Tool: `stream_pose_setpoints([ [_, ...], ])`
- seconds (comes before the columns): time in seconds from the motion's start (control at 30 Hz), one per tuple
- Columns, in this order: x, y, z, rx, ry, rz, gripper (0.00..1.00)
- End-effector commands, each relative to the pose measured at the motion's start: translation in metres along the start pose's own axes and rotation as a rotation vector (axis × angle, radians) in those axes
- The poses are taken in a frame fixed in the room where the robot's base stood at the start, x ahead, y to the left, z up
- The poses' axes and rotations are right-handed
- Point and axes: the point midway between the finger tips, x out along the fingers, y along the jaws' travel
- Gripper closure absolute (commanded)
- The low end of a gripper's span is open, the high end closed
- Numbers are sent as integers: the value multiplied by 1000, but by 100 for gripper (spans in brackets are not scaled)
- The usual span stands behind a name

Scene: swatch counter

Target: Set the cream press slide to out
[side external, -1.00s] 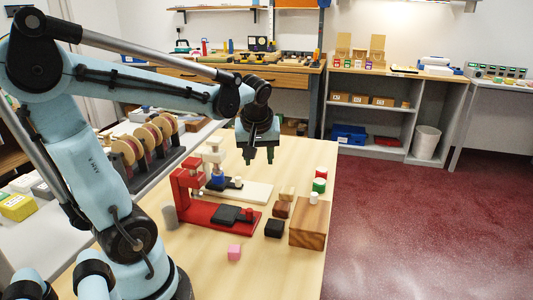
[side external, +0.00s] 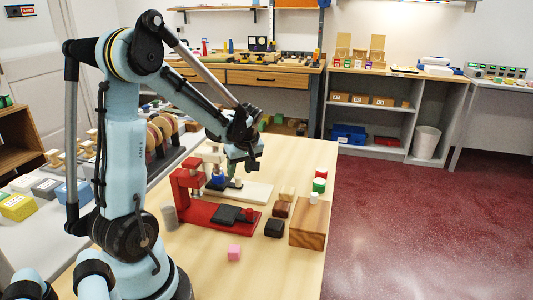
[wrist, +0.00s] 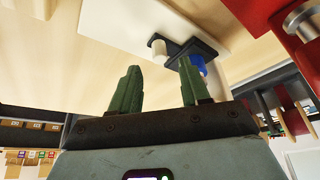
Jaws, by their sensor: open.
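The cream press (side external: 258,191) stands behind the red press on the wooden table. Its dark slide (wrist: 196,48) carries a white knob (wrist: 157,47), which also shows in the side view (side external: 238,182). A blue piece (wrist: 191,63) is at the slide's press end. My gripper (side external: 249,170) is just above the cream press near the knob, tilted. In the wrist view its green fingers (wrist: 160,78) are spread and empty. The knob shows between and beyond their tips; I cannot tell whether they touch it.
The red press (side external: 188,197) with its dark slide stands just in front of the cream one. A wooden block (side external: 308,225), a black block (side external: 274,228) and several small blocks are to the right. The table's near right is clear.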

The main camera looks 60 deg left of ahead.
Motion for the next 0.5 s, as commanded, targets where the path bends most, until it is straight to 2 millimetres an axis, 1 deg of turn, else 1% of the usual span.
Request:
stream_pose_setpoints([
  [0.03, 8, 0, 0, -1, 0, -1, 54],
  [0.2, 26, 0, 0, -1, 0, 0, 54],
  [0.3, 32, 0, 0, 0, 0, 0, 54],
  [0.5, 37, 0, 0, 0, 0, 0, 54],
])
